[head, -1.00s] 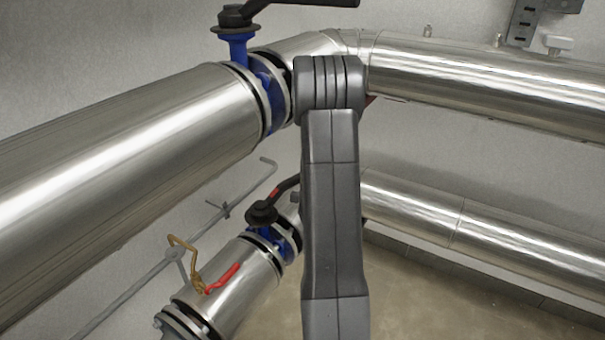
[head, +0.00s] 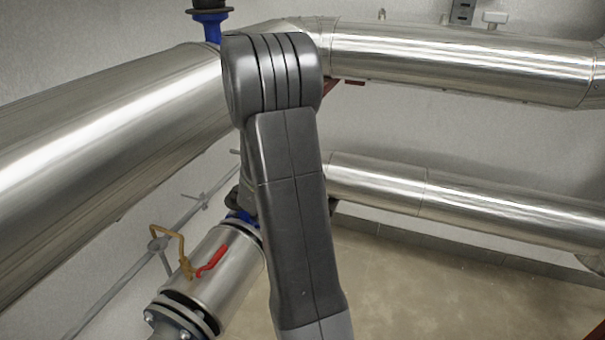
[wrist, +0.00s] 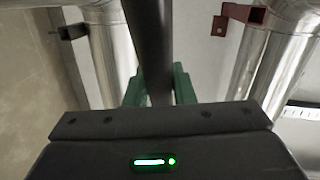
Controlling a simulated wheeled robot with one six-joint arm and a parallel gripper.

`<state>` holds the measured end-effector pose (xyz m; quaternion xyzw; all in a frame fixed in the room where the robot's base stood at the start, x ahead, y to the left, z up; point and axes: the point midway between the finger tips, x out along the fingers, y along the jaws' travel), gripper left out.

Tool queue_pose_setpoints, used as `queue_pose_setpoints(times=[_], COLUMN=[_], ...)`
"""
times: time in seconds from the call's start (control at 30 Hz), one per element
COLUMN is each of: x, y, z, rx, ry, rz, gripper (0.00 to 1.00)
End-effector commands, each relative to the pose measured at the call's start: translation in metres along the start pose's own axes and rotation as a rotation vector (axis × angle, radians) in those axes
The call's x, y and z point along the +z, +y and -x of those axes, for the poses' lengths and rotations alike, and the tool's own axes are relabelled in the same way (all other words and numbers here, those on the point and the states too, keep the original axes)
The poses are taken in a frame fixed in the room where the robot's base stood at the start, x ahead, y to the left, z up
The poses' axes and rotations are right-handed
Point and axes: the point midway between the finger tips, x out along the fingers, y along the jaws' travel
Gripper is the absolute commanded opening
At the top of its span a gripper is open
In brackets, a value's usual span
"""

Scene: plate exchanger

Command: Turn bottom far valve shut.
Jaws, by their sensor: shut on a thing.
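The bottom far valve (head: 238,216) is blue with a dark top, on the lower pipe in the head view. My arm covers most of it, and its lever is hidden there. In the wrist view a long dark lever bar (wrist: 149,40) runs from the top edge down between the green fingers of my gripper (wrist: 159,90). The fingers sit on both sides of the bar and are shut on it. The gripper itself is hidden behind my arm in the head view.
A large upper pipe (head: 110,130) with another blue valve (head: 208,24) is above left. Open floor (head: 430,290) lies at the lower right.

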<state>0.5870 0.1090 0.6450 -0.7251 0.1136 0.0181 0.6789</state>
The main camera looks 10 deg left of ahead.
Motion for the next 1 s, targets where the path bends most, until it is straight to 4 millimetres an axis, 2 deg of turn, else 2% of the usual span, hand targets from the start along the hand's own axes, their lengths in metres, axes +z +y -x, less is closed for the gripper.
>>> queue_pose_setpoints(times=[0.5,0.7,1.0], x=[-0.014,-0.014,-0.014], y=[0.014,0.017,0.019], z=[0.066,0.080,0.088], rx=[0.031,0.037,0.041], ry=[0.364,0.442,0.482], rz=[-0.065,-0.081,-0.088], gripper=[0.00,0.00,0.00])
